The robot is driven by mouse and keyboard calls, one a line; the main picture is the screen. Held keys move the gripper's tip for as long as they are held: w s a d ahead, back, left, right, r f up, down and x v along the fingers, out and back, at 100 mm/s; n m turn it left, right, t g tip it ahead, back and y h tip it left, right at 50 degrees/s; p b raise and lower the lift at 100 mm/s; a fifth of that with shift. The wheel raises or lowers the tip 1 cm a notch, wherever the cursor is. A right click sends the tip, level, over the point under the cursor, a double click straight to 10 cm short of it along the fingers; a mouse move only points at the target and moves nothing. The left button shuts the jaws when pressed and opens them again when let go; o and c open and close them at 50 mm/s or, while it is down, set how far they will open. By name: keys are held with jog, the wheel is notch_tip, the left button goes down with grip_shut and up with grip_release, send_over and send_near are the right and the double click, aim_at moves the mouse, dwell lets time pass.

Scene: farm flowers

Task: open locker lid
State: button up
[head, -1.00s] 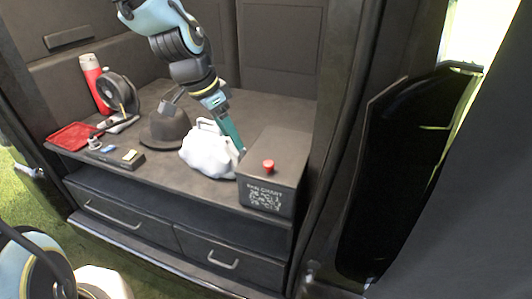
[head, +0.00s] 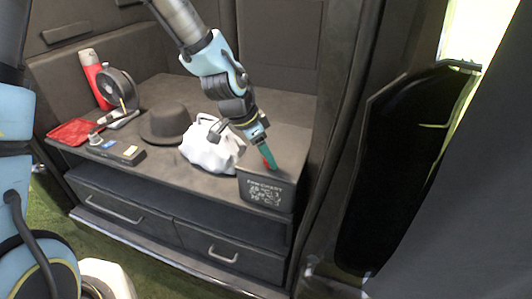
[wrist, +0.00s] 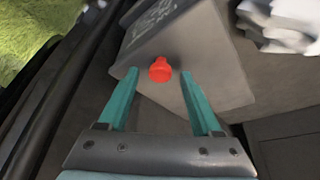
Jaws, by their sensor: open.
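The locker (head: 266,192) is a dark grey box with white print on its front, at the right end of the shelf. Its lid (wrist: 205,50) is shut, with a red knob (wrist: 160,70) on top. In the head view the red knob (head: 266,160) is partly hidden by a finger. My gripper (head: 268,160) is over the lid. In the wrist view my gripper (wrist: 158,74) is open, with one teal finger on each side of the red knob. I cannot tell whether the fingers touch the lid.
A white bag (head: 210,148) sits just left of the locker. A black hat (head: 165,124), a fan (head: 117,90), a red bottle (head: 94,75), a red tray (head: 72,132) and small items are farther left. Drawers (head: 215,245) are below the shelf. A dark wall stands close on the right.

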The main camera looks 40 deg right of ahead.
jog(key=shift+d+f, duration=0.1)
jog(key=shift+f, duration=0.05)
jog(key=shift+c, duration=0.2)
grip_shut()
dwell(0.3)
dwell(0.9)
